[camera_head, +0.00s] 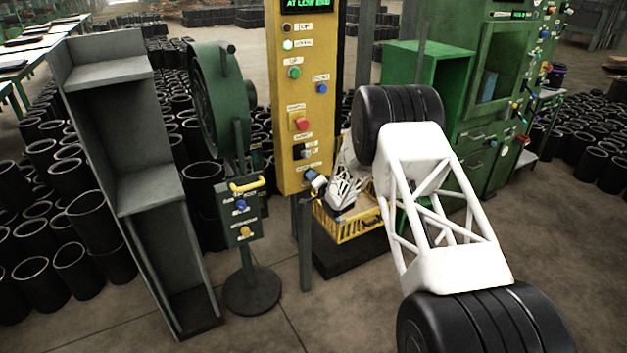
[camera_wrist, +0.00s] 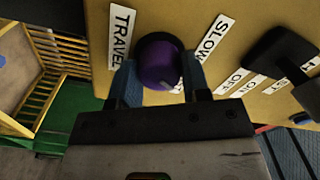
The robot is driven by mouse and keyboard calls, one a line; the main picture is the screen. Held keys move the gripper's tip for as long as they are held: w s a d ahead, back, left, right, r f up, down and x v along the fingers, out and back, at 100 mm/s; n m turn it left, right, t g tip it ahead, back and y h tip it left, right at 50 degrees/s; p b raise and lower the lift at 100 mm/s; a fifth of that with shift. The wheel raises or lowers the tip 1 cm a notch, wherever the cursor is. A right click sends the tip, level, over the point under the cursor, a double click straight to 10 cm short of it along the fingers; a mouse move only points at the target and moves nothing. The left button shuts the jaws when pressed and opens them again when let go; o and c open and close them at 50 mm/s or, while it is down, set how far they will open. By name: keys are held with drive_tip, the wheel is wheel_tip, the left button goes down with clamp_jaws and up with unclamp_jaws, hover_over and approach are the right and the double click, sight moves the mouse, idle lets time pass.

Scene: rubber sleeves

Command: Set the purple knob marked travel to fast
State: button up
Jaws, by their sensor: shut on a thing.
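The purple knob (camera_wrist: 160,60) sits on the yellow panel in the wrist view, next to a white TRAVEL label (camera_wrist: 121,36). A SLOW label (camera_wrist: 213,38) is beside it, and another small label near my right finger is mostly hidden. My gripper (camera_wrist: 160,78) has its two blue fingers on either side of the knob and is shut on it. The knob's pointer direction cannot be made out clearly. In the head view my gripper (camera_head: 317,182) is at the lower end of the yellow panel (camera_head: 300,100), and the knob is hidden there.
A black switch handle (camera_wrist: 279,62) stands out from the panel close to the right of my gripper. A yellow crate (camera_head: 345,226) is below the panel. A green pedestal control box (camera_head: 241,215) stands to its left, and a green machine (camera_head: 490,110) to its right.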

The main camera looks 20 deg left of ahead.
drive_tip(key=o, duration=0.9)
drive_tip(key=shift+d, duration=0.1)
drive_tip(key=shift+v, duration=3.8)
drive_tip(key=shift+r, duration=0.15)
